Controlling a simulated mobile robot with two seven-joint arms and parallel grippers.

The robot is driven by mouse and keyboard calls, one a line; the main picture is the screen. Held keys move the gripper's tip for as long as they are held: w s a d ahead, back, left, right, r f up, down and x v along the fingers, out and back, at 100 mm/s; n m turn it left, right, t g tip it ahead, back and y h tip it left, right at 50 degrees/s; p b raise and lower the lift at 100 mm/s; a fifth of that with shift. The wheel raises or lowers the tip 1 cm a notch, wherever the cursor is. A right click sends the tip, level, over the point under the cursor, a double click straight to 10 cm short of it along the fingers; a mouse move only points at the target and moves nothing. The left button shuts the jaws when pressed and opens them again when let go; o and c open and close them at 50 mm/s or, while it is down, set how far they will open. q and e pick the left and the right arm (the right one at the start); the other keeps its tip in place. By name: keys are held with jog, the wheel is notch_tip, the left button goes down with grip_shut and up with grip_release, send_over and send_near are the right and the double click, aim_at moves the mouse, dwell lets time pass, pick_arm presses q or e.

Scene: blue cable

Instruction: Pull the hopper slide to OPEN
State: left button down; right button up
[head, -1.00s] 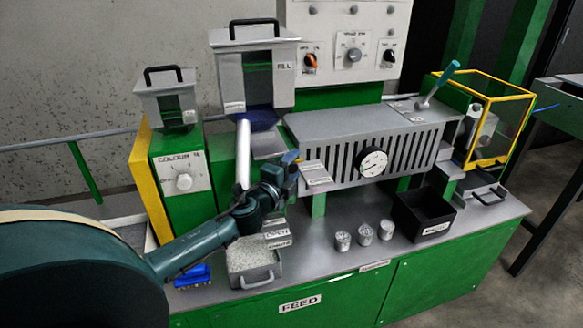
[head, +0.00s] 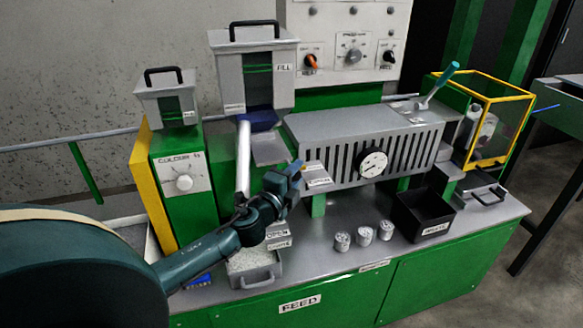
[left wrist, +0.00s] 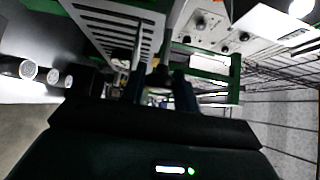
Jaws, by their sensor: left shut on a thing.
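The hopper slide shows as a flat grey plate (head: 270,150) sticking out below the large grey hopper (head: 228,70). My left gripper (head: 297,168) is at the plate's front right end, beside small white labels (head: 318,182). It is shut on the slide's end, and the fingers hide the gripped part. In the left wrist view, my two fingers (left wrist: 161,88) flank a dark piece (left wrist: 161,72); its details are too dark to read. My right gripper is not in view.
The slotted grey barrel housing (head: 340,140) with a dial (head: 373,163) stands close right of the gripper. A tray of pellets (head: 254,270) lies below my forearm.

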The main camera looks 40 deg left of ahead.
pick_arm(q)
jog(key=s+d, duration=0.2)
jog(key=d, duration=0.1)
jog(key=shift+s+f, duration=0.15)
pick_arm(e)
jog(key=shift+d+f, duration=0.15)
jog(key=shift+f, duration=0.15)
pick_arm(q)
jog(key=c, duration=1.4)
grip_release()
jog(key=o, duration=0.3)
jog(key=shift+s, duration=0.1)
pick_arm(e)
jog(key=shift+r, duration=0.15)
